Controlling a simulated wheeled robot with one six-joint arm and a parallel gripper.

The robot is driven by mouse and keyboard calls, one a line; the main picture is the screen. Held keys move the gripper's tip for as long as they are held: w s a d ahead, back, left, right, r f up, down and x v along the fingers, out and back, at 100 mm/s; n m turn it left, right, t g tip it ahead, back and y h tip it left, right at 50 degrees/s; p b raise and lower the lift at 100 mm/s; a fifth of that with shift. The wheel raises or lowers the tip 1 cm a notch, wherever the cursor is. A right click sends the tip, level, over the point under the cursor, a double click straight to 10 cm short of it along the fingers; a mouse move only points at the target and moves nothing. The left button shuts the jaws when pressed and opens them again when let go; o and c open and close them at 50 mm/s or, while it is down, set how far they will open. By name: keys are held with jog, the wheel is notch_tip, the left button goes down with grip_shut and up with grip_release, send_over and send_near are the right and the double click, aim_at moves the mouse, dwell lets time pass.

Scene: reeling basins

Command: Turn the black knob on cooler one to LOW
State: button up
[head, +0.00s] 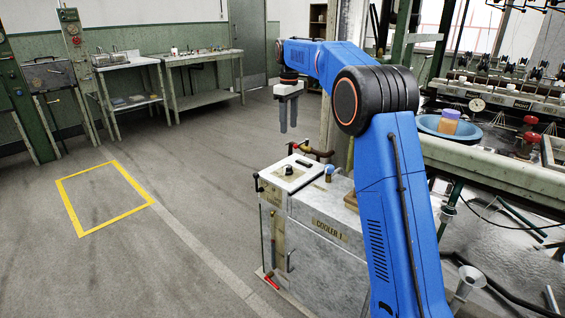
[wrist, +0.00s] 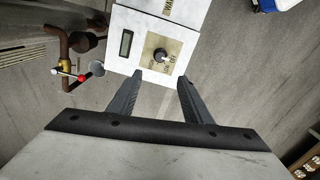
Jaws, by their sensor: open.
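Cooler one (head: 328,250) is a grey metal cabinet with a "COOLER 1" label, standing in front of me. The black knob (head: 289,171) sits on a white panel (head: 304,181) on its top. In the wrist view the knob (wrist: 160,55) is on a cream dial plate (wrist: 172,64), beyond the fingertips and between their lines. The lettering around it is too small to read for certain. My gripper (head: 288,131) points down above the cooler's top, clear of the knob. It is open and empty, and both fingers show in the wrist view (wrist: 156,82).
A small display (wrist: 126,43) lies beside the dial plate. Copper pipework (wrist: 82,42) with a red-ended valve handle (wrist: 66,73) stands beside the panel. A green-framed reeling bench with a blue basin (head: 450,127) is at right. Open floor (head: 190,170) lies left of the cooler.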

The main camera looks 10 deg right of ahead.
aim_at(288, 166)
notch_tip(288, 166, down, 17)
jog(key=shift+f, duration=0.1)
dwell(0.5)
jog(key=c, duration=1.1)
jog(key=shift+o, duration=0.2)
jog(key=shift+m, duration=0.4)
jog(key=m, duration=0.3)
jog(key=shift+m, duration=2.5)
